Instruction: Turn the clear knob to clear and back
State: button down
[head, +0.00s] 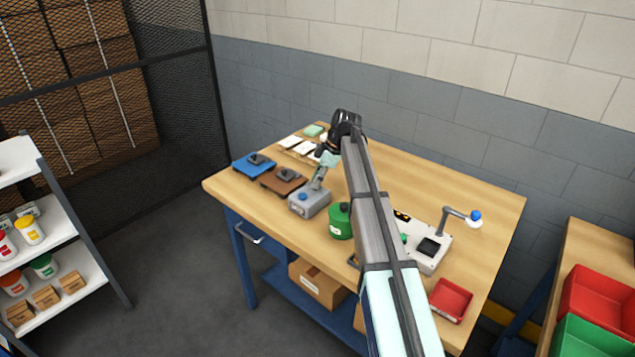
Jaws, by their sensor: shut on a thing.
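A small grey box (308,205) stands on the wooden workbench, left of my arm, with a round blue part (302,196) on its top. My gripper (315,186) points down at the top of this box, just right of the blue part. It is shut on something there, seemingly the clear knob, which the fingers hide. The picture is too small to show any marking or which way the knob is turned.
A green can (341,221) stands close right of the grey box. Blue (248,168) and brown (278,182) plates with dark parts lie to its left. A white device (430,258) and a red tray (451,300) are to the right. My arm crosses the bench.

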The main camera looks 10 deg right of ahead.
jog(key=shift+f+n+g, duration=0.1)
jog(key=shift+n+g, duration=0.2)
jog(key=shift+n, duration=0.2)
jog(key=c, duration=0.9)
grip_release()
jog(key=v, duration=1.2)
